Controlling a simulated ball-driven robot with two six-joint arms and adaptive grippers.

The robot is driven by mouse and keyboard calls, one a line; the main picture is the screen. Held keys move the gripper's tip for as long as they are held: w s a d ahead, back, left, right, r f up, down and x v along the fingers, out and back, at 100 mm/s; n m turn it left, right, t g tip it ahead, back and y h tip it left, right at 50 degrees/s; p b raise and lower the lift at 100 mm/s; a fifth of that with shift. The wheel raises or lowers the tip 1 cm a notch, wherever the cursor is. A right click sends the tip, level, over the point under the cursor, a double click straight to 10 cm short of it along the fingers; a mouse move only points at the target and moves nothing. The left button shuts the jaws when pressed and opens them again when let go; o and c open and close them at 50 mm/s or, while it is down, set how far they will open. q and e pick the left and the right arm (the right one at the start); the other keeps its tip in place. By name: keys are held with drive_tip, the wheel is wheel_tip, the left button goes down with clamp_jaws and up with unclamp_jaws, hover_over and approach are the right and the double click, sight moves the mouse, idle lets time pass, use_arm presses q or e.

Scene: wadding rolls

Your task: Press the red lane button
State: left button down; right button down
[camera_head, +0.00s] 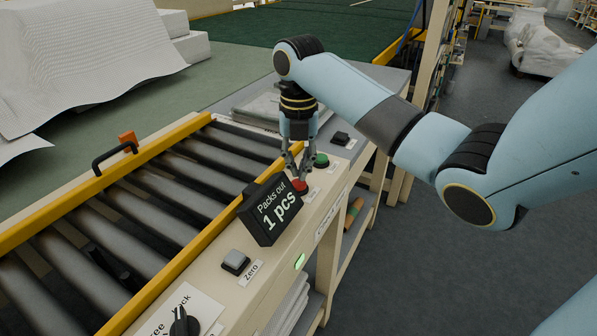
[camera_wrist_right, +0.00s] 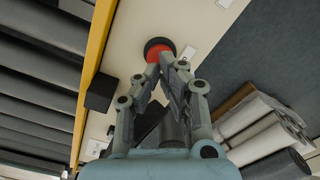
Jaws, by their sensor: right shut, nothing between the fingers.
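The red button (camera_head: 300,187) sits on the cream control rail, just right of the black counter box. It also shows in the right wrist view as a red cap in a black ring (camera_wrist_right: 158,47). My right gripper (camera_head: 296,177) points down over it, shut and empty. In the right wrist view its fingertips (camera_wrist_right: 162,62) come together at the button's edge and hide a little of it. I cannot tell whether they touch the cap. My left gripper is in neither view.
A green button (camera_head: 321,160) lies just beyond the red one. The "Packs out 1 pcs" box (camera_head: 272,211) stands close by on the left. A grey Zero button (camera_head: 235,262) and a black knob (camera_head: 184,323) are nearer. The roller conveyor (camera_head: 150,215) runs along the left.

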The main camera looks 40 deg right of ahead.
sight(299, 182)
drive_tip(key=shift+f, duration=0.15)
drive_tip(key=shift+f+b, duration=0.4)
drive_tip(key=shift+f, duration=0.8)
drive_tip(key=shift+r+p, duration=1.4)
drive_tip(key=shift+p, duration=0.3)
wheel_tip(299, 182, up, 6)
drive_tip(key=p, duration=0.7)
